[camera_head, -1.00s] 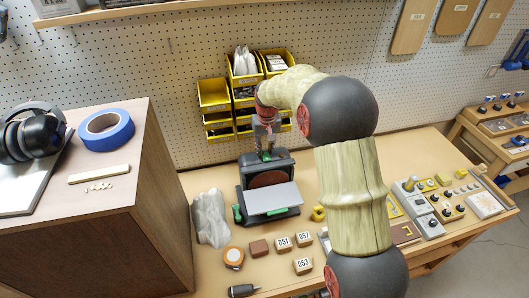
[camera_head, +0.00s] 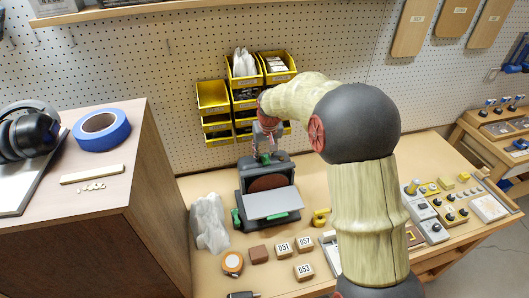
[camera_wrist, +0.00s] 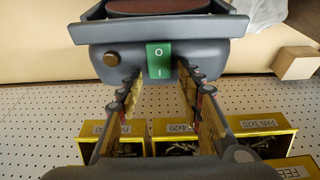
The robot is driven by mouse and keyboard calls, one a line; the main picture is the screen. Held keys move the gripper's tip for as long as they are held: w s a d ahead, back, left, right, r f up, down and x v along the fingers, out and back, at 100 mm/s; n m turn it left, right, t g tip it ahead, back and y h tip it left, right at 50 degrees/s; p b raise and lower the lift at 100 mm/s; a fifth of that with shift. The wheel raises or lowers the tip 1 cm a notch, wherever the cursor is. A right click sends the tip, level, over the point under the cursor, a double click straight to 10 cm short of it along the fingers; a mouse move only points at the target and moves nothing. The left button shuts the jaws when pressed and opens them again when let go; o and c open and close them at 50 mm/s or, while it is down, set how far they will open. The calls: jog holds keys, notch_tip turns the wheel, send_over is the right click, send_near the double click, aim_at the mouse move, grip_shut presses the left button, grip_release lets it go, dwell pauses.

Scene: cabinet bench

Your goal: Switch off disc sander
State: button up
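The disc sander (camera_head: 245,186) stands on the bench, dark grey with a brown disc and a light grey table. In the wrist view its body (camera_wrist: 215,50) fills the top, with the brown disc (camera_wrist: 158,6) at the upper edge. A green rocker switch (camera_wrist: 158,62) marked O and I sits on the side facing the wrist camera. My gripper (camera_head: 266,155) is at the back top of the sander. In the wrist view my gripper (camera_wrist: 160,76) is open and empty, its fingertips on either side of the switch. Whether they touch the sander is unclear.
Yellow bins (camera_head: 213,97) hang on the pegboard just behind my gripper. A wooden cabinet (camera_head: 90,250) rises at left.

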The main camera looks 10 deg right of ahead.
jog(key=shift+o, duration=0.3)
jog(key=v, duration=1.2)
jog(key=shift+f, duration=0.1)
jog(key=g, duration=0.1)
send_near(267, 163)
jog(key=s, duration=0.2)
jog(key=s+r+t+b, duration=0.1)
jog(key=s+r, duration=0.2)
jog(key=s, duration=1.4)
jog(key=s+r+t+b, duration=0.1)
jog(key=s+r+t, duration=0.1)
jog(key=s, duration=1.4)
jog(key=shift+v, duration=0.95)
